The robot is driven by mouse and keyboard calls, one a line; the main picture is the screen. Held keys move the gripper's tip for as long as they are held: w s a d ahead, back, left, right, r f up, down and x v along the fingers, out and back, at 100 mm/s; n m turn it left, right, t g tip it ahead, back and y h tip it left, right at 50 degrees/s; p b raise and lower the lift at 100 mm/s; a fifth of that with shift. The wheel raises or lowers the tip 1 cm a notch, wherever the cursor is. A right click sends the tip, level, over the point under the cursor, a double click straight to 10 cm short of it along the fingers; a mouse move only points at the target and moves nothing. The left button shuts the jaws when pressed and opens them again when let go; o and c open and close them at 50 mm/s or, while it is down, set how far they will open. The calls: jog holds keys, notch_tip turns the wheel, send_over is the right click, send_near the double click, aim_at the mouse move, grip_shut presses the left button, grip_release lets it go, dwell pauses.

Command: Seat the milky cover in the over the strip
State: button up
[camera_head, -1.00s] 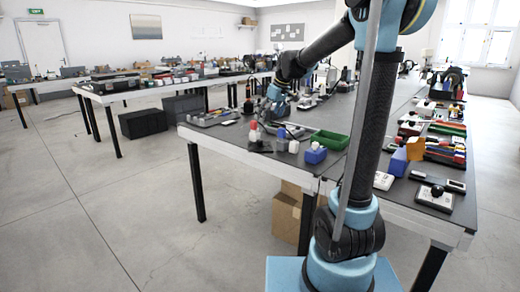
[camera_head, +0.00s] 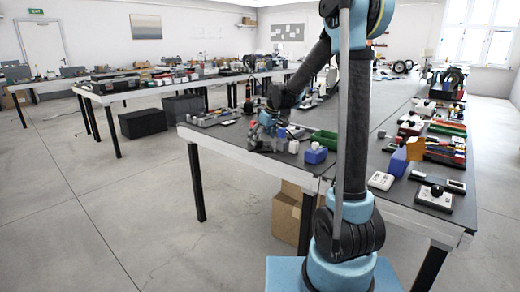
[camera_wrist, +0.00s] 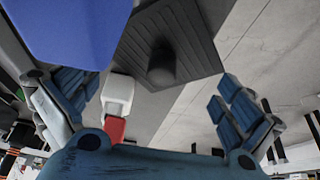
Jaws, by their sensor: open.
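My gripper (camera_wrist: 155,92) is open in the wrist view, with its blue fingers spread to the left and right and nothing clamped between them. A dark ribbed plate (camera_wrist: 195,35) with a round black knob (camera_wrist: 162,66) is ahead of the fingers. I cannot tell which thing is the milky cover or the strip.
A blue block (camera_wrist: 70,30) fills the wrist view's upper left. In the head view a blue box (camera_head: 315,155), a small white block (camera_head: 293,147) and a green tray (camera_head: 329,140) stand right of my gripper. The table's front edge (camera_head: 250,161) is close.

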jog(key=shift+x, duration=1.05)
jog(key=shift+s, duration=0.1)
jog(key=c, duration=1.2)
jog(key=shift+s+r, duration=0.1)
